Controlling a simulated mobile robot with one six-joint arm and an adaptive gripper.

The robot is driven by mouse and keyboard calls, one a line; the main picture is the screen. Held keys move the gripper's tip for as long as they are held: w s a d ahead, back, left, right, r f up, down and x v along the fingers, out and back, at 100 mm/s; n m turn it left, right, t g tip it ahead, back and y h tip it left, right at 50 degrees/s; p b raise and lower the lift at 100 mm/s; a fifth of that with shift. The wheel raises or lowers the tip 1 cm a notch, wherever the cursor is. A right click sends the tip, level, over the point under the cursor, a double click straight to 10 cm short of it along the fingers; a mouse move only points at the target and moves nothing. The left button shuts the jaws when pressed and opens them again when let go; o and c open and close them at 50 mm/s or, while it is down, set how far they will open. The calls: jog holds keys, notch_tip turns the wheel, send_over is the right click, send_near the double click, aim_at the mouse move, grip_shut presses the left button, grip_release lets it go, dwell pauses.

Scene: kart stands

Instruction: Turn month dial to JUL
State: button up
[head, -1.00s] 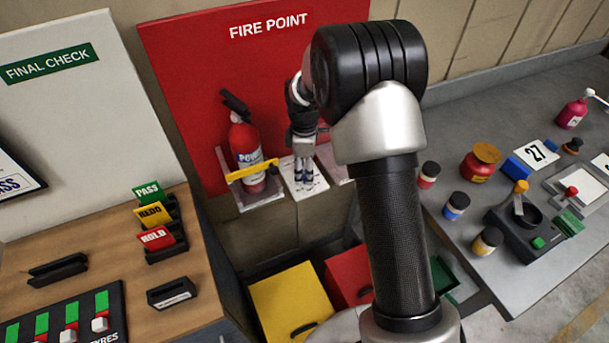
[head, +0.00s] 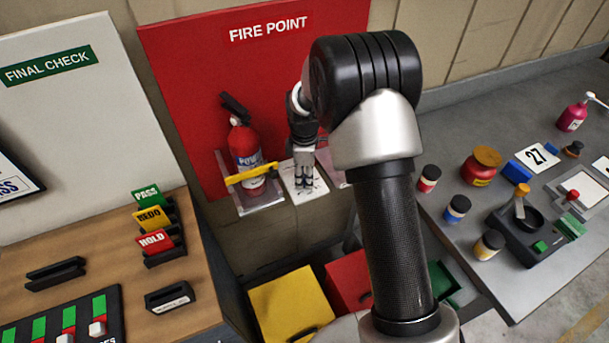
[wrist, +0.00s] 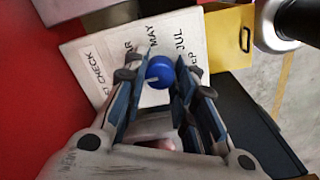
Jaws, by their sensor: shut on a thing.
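The month dial is a blue round knob (wrist: 159,73) on a white card (wrist: 92,62), lettered MAY, JUL and partly hidden month names. CHECK shows along the card's left side. A pale mark shows on the knob's left part; I cannot tell which month it points to. My gripper (wrist: 157,78) is shut on the knob, with a finger on either side. In the head view my gripper (head: 304,182) points down at the white card (head: 318,190), below the red FIRE POINT board (head: 200,85); its fingers hide the knob there.
A fire extinguisher (head: 245,147) stands in a clear holder with a yellow bar (head: 251,174), close left of the dial card. A yellow box (head: 285,298) and a red box (head: 346,278) are below. A grey bench (head: 455,140) with jars is at right.

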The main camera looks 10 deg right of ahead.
jog(key=c, duration=0.3)
